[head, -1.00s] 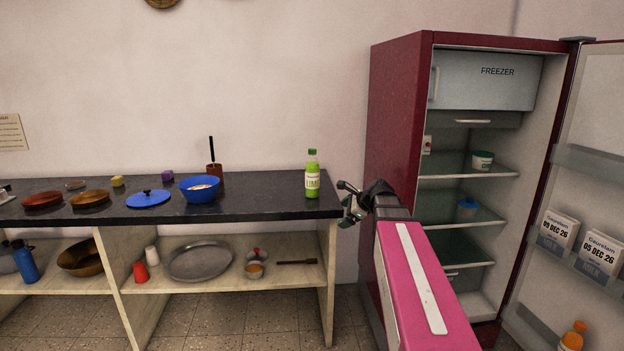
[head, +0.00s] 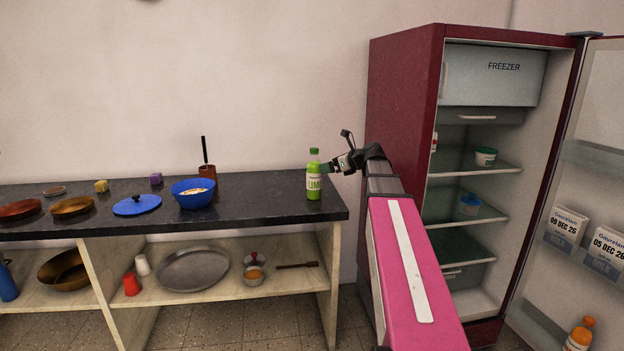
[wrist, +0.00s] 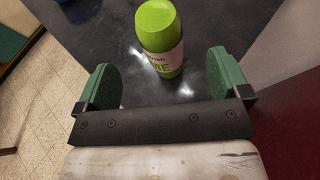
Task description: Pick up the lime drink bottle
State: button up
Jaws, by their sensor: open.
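The lime drink bottle (head: 313,178), green with a pale label and green cap, stands upright near the right end of the dark counter (head: 255,190). My gripper (head: 326,169) is at the bottle's right side in the head view, at about mid-bottle height. In the wrist view the bottle (wrist: 160,40) stands just beyond and roughly between the two green finger pads of my gripper (wrist: 164,78). The pads are wide apart with bare counter showing on both sides of the bottle. My gripper is open and holds nothing.
A blue bowl (head: 194,192), a blue lid (head: 137,205) and a brown holder (head: 207,172) stand left of the bottle. The counter around the bottle is clear. An open red fridge (head: 404,110) stands right of the counter, close to my arm.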

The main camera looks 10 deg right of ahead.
aim_at(314, 168)
jog(key=x, duration=0.9)
jog(key=shift+r, duration=0.1)
jog(key=shift+s, duration=0.1)
jog(key=shift+c, duration=0.2)
jog(key=c, duration=1.3)
jog(key=shift+r, duration=0.1)
